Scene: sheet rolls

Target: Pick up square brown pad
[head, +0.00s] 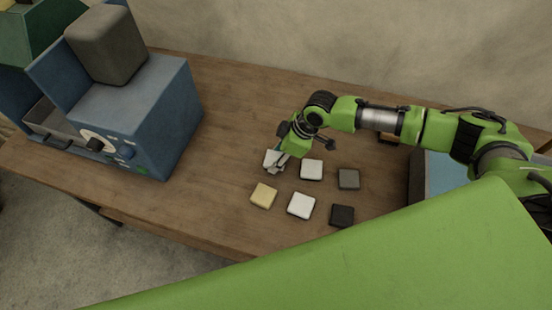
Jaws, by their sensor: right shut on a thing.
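My right gripper (278,164) reaches down over the table from the right. It is shut on a pale pad (270,157), which is partly hidden by the fingers. Whether the pad is lifted or still touches the table I cannot tell. No pad in view looks clearly brown. A dark grey-brown square pad (348,179) lies flat on the table, right of the gripper and apart from it. My left gripper is not in view.
Near the gripper lie a yellow pad (264,195), two white pads (301,205) (312,169) and a black pad (342,215). A blue machine (150,110) stands at the left of the wooden table (235,110). A blue-topped box (440,172) is at the right.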

